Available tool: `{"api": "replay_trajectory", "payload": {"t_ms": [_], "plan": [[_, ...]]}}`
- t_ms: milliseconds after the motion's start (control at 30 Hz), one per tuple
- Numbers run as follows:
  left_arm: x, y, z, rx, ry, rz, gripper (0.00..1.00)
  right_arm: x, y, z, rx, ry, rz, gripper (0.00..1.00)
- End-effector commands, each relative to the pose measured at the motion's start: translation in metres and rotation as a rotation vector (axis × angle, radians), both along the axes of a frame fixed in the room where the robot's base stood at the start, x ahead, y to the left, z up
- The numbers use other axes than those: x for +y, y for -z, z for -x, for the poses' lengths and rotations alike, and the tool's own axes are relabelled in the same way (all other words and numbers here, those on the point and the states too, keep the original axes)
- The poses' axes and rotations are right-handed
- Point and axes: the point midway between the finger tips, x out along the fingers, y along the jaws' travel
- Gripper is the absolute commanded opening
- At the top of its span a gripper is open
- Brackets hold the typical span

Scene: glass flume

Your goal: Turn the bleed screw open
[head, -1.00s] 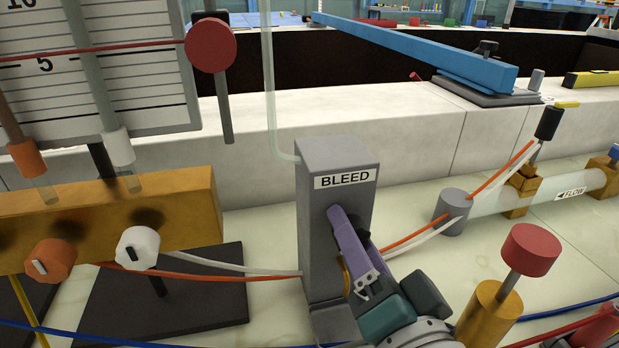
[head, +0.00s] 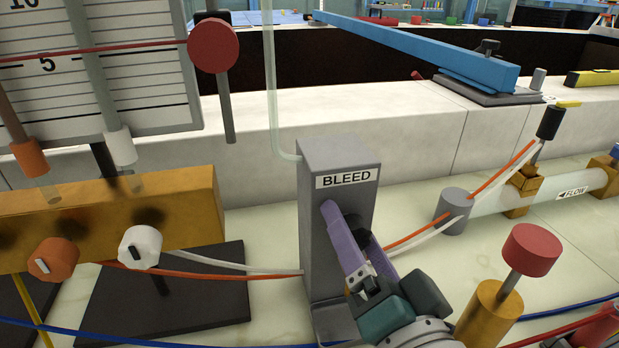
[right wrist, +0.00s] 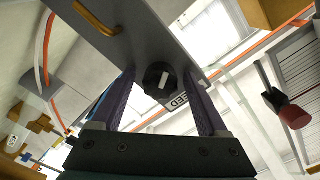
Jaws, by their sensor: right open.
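The bleed screw (right wrist: 160,80) is a round black knob with a white mark on the face of a grey block labelled BLEED (head: 315,240). My right gripper (right wrist: 161,90) is open. Its two purple fingers stand on either side of the knob in the right wrist view, with gaps visible between knob and fingers. In the head view the right gripper (head: 352,234) is at the block's face, under the label, and its near finger partly hides the dark screw (head: 357,226). My left gripper is not in view.
A brass block (head: 110,215) with an orange knob (head: 53,259) and a white knob (head: 140,246) stands left. A red-topped brass post (head: 530,250) stands close right of my right gripper. Orange and white tubes cross beside the block; a clear tube rises behind it.

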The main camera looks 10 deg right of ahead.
Motion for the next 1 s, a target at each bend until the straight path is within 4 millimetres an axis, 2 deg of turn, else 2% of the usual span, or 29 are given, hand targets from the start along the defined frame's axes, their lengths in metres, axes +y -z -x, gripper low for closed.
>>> {"api": "replay_trajectory", "payload": {"t_ms": [267, 700, 833, 1000], "plan": [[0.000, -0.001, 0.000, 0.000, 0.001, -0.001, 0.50, 0.000, 0.000, 0.007, 0.000, 0.000, -0.001, 0.77], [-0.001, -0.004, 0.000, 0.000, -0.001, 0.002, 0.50, -0.003, 0.001, 0.087, 0.002, -0.001, 0.000, 0.77], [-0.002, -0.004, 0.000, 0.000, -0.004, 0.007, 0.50, -0.003, 0.000, 0.097, 0.001, -0.001, 0.000, 0.77], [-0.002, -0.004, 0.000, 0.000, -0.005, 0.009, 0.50, -0.003, 0.000, 0.100, -0.001, 0.001, 0.000, 0.77]]}}
